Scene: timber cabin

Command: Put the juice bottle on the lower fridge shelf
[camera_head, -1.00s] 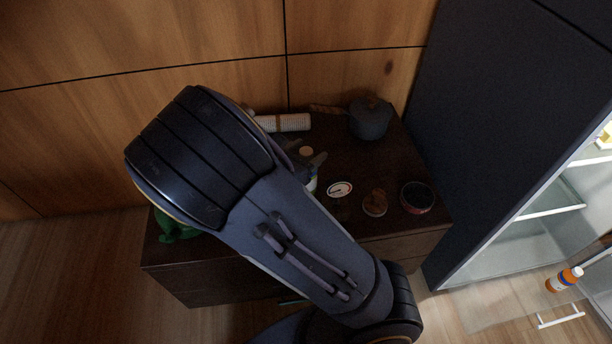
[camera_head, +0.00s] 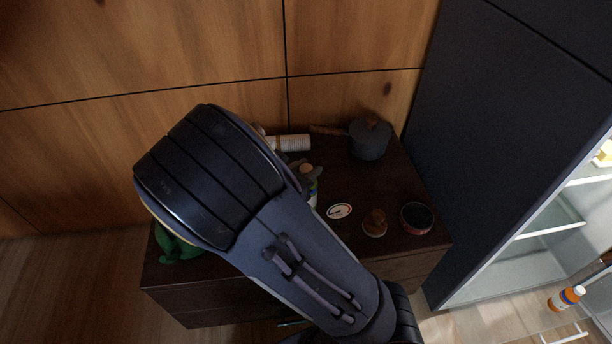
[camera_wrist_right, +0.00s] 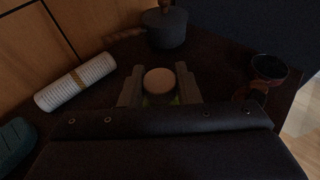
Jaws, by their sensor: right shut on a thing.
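A bottle (camera_head: 312,192) with a round tan cap stands on the dark cabinet top, partly hidden by my right arm. In the right wrist view its cap (camera_wrist_right: 159,81) sits between the two fingers of my right gripper (camera_wrist_right: 160,96), which is shut on it. Its label is mostly hidden, so I cannot confirm that it is the juice. Another bottle, orange with a white cap (camera_head: 566,298), is by the open fridge at the lower right. The lower fridge shelf (camera_head: 550,229) shows as a pale edge inside the fridge (camera_head: 530,265). My left gripper is out of view.
On the cabinet (camera_head: 400,179) are a grey pot (camera_head: 370,139), a white roll (camera_head: 290,143), a round white dial (camera_head: 339,211), a brown item (camera_head: 375,223) and a red-rimmed bowl (camera_head: 416,218). A green object (camera_head: 178,247) is at left. The dark fridge side rises at right.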

